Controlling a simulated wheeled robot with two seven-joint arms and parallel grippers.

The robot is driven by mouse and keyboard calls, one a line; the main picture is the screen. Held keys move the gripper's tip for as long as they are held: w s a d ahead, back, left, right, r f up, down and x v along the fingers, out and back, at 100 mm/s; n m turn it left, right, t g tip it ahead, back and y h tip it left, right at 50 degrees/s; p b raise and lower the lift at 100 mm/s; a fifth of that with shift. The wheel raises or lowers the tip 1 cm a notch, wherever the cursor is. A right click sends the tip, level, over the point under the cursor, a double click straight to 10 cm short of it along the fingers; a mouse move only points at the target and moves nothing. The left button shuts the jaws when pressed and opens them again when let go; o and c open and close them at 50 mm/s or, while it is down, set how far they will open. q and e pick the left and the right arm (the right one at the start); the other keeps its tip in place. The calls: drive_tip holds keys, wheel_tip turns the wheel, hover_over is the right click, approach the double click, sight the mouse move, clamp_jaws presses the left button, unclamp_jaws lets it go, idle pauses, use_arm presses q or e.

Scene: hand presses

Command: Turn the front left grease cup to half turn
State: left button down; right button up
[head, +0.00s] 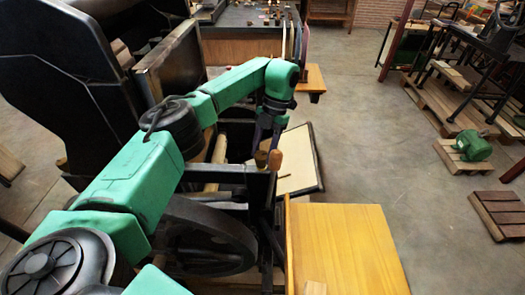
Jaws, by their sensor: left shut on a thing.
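My left arm comes in from the left and reaches over the press, with its left gripper (267,146) pointing down at the top of the dark press frame. A small brass-coloured grease cup (261,159) sits at the fingertips. The gripper is shut on it, though the fingers hide part of the contact. An orange-brown knob (276,160) stands just right of the cup, close to the fingers. The cup's turn marking is too small to read. My right gripper is out of view.
The dark press (262,185) has a large wheel (205,235) below my arm. A yellow wooden board (345,250) lies at its right front, and a pale framed panel (297,165) behind. A green motor (473,147) sits on a pallet far right. The floor between is clear.

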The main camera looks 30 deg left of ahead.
use_arm(q)
drive_tip(key=shift+d+m+y, duration=0.1)
drive_tip(key=shift+m+y, duration=0.3)
drive_tip(key=shift+m, duration=0.5)
drive_tip(key=c, duration=0.5)
unclamp_jaws()
drive_tip(key=shift+c, duration=0.2)
drive_tip(key=shift+o, duration=1.1)
drive_tip(key=shift+f, duration=0.1)
